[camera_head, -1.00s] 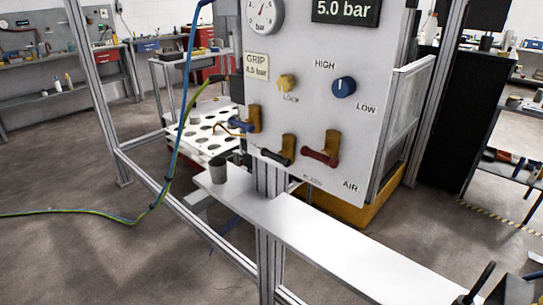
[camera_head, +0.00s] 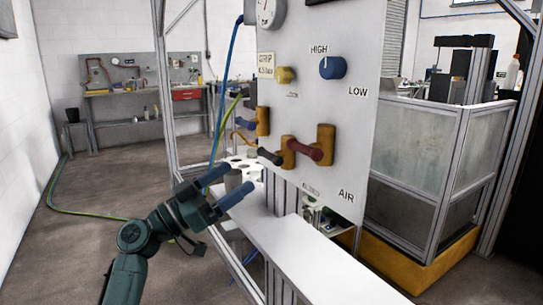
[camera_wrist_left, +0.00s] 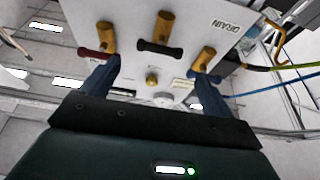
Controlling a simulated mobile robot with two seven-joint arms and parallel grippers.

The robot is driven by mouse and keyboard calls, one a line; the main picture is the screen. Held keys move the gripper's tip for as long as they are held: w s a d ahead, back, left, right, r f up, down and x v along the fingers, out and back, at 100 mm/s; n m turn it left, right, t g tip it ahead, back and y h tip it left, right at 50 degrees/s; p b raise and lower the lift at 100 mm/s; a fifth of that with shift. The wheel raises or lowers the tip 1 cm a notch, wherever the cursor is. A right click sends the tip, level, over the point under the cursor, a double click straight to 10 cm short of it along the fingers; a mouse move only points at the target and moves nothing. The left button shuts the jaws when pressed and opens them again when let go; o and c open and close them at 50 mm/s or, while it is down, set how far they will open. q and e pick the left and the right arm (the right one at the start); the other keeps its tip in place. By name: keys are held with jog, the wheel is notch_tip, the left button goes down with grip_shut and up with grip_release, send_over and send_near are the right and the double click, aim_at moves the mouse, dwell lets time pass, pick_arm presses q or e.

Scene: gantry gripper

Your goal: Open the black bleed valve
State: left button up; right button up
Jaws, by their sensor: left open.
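The black bleed valve has a black handle (camera_head: 270,157) on a brass body (camera_head: 288,152), low on the grey panel (camera_head: 330,115) between a blue-handled valve (camera_head: 248,124) and a red-handled valve (camera_head: 303,150). Its handle lies crosswise in the left wrist view (camera_wrist_left: 160,48), where the panel appears upside down. My left gripper (camera_head: 238,178) is open and empty, below and left of the black handle, with its blue fingers pointing toward the panel. In the left wrist view my left gripper (camera_wrist_left: 155,78) has its fingers spread wide, the black handle showing between and beyond them. My right gripper is out of view.
A yellow knob (camera_head: 285,75) and a blue knob (camera_head: 333,68) sit above the valves. A blue hose (camera_head: 228,80) hangs at the panel's left.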

aim_at(269, 153)
pick_arm(q)
jog(key=p+x, duration=0.1)
jog(key=x, duration=0.9)
jog(key=shift+p, duration=0.4)
jog(key=shift+f, duration=0.1)
jog(key=c, duration=0.7)
